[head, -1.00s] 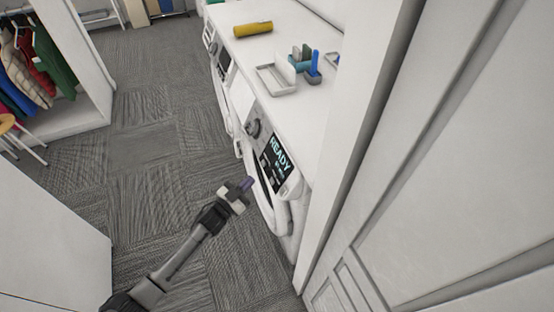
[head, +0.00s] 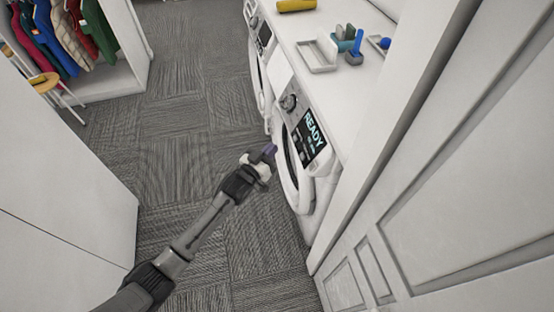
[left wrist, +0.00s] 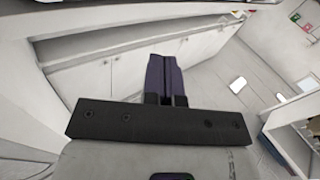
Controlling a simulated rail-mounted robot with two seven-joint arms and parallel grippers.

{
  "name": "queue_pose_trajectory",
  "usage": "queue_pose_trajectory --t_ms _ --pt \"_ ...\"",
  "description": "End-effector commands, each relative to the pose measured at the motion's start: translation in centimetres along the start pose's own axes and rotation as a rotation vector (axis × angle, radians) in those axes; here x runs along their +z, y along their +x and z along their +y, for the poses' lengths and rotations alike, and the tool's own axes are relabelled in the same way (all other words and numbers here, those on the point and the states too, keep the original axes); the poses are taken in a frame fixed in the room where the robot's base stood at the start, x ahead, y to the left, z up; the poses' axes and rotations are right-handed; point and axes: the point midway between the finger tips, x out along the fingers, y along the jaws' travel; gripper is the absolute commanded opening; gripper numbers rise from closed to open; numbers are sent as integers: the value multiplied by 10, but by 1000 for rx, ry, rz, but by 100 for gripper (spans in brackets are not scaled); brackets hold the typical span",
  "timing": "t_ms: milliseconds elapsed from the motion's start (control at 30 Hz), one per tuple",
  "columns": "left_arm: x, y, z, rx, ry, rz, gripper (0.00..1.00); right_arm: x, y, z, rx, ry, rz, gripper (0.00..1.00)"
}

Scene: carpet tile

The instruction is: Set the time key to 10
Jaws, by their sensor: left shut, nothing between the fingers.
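The front-loading machine (head: 309,181) stands under the white counter in the head view. Its dark display (head: 313,131) reads READY, with a smaller line below that I cannot read. A round knob (head: 289,102) sits left of the display. Small keys show below the display, too small to tell which is the time key. My left gripper (head: 269,153) is in front of the machine's door, left of and below the panel, apart from it. Its purple fingers are shut and empty; they also show in the left wrist view (left wrist: 166,78). My right gripper is not in view.
A white tray (head: 318,68), a blue and teal item (head: 350,46) and a yellow roll (head: 296,5) lie on the counter. A second machine (head: 262,52) stands beyond. A white panelled door (head: 450,200) closes off the right. Carpet floor (head: 175,165) is clear at left.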

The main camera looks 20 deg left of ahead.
Motion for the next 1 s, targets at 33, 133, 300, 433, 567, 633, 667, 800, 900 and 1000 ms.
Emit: queue_pose_trajectory --t_ms 33,133,300,433,567,633,667,800,900,1000 --pt "5 0 -2 -12 -18 -32 0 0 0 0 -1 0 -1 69" --pt "13 0 -5 -29 -40 -81 0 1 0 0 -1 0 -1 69" --pt "19 -1 -7 -43 -43 -118 0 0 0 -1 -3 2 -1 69" --pt "20 -2 -8 -44 -42 -121 0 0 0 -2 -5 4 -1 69" --pt "20 -2 -8 -44 -41 -120 0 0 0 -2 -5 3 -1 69" --pt "20 -2 -8 -44 -41 -120 0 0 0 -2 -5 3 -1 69" --pt "20 -1 -7 -44 -41 -120 0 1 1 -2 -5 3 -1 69" --pt "26 2 -5 -44 -42 -119 0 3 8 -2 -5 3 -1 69" --pt "33 9 0 -44 -42 -118 0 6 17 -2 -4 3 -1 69" --pt "41 17 6 -43 -42 -119 0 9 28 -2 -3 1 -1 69"
